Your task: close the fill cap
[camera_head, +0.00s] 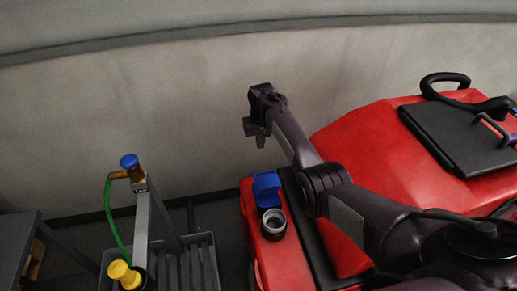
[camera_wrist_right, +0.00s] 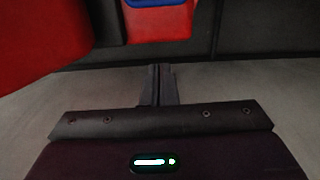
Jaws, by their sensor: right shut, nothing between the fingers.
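The blue fill cap (camera_head: 267,188) is open and stands up behind the dark round filler neck (camera_head: 273,222) on the corner of the red scrubber (camera_head: 247,205). The neck's mouth is uncovered. My right gripper (camera_head: 261,141) is shut and empty, above and beyond the cap and apart from it. In the right wrist view the fingers (camera_wrist_right: 157,86) are together with nothing between them. A blue edge (camera_wrist_right: 155,2) on red shows at the top there, probably the cap. My left gripper is not in view.
A drain grate tray (camera_head: 208,262) stands left of the scrubber, with a post bearing a blue-handled tap (camera_head: 129,161), a green hose (camera_head: 112,222) and a yellow knob (camera_head: 123,274). A black lid (camera_head: 452,135) with handles lies on the scrubber. A pale wall (camera_head: 180,110) is behind.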

